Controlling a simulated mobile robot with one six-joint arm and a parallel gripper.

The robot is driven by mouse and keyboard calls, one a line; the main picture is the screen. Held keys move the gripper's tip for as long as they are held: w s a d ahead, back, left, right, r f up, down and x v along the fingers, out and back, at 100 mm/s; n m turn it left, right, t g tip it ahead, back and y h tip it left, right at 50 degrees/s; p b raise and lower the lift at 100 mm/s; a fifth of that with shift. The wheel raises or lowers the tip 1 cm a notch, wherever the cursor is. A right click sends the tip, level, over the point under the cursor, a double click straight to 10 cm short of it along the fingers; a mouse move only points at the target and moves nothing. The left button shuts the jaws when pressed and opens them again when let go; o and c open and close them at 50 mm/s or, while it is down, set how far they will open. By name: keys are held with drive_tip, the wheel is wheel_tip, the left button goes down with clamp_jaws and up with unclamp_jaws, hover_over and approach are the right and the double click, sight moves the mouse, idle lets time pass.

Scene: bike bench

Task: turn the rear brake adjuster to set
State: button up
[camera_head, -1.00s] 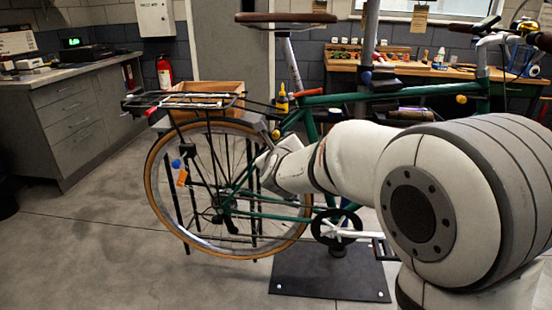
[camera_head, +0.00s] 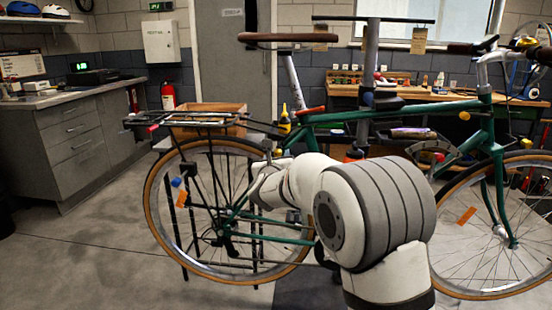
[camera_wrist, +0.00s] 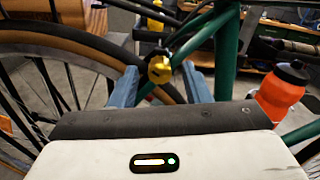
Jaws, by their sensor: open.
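A ribbed yellow knob, seemingly the rear brake adjuster, (camera_wrist: 159,69) sits by the green frame tube in the wrist view. The same knob seems to show small in the head view (camera_head: 277,152), near the seat tube. My gripper (camera_wrist: 161,76) is open, with one blue-grey finger left of the knob and one right of it. I see gaps on both sides and cannot tell the depth between fingertips and knob. In the head view my gripper (camera_head: 264,165) is beside the rear wheel (camera_head: 152,205), its fingers hard to make out. The green bike (camera_head: 400,112) is upright on a stand.
An orange bottle (camera_wrist: 284,88) is close to the right of my gripper. The rear wheel's tyre (camera_wrist: 95,50) is close on the left. Another yellow knob (camera_head: 465,115) and a blue knob (camera_head: 176,182) are on the bike. Open floor (camera_head: 80,250) lies at left.

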drive_tip(key=shift+c, duration=0.4)
clamp_jaws()
drive_tip(key=shift+n, duration=0.3)
